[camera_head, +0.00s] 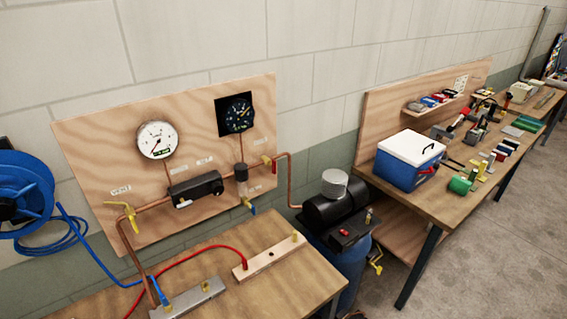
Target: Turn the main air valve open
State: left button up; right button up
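A plywood panel (90,150) on the wall carries copper piping and several valves. A valve with a red handle (273,166) and yellow body sits on the pipe at the panel's right edge, its handle hanging down. A valve with a yellow lever (126,212) is at the left, under a small label that seems to read VENT. A small blue-handled valve (250,206) hangs below the filter (241,178). The labels are too small to tell which valve is the main air valve. Neither of my grippers is in view.
A bench (290,290) with a grey metal block (188,299), a wooden bar (268,256) and a red hose stands below the panel. A black compressor (335,207) on a blue tank stands right of it. Another bench (430,205) holds a blue cooler (408,160) and tools. Floor is clear at right.

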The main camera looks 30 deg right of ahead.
aim_at(273, 164)
jog(key=z, duration=0.95)
jog(key=l+z, duration=0.1)
jog(key=l, duration=0.25)
jog(key=i, duration=0.05)
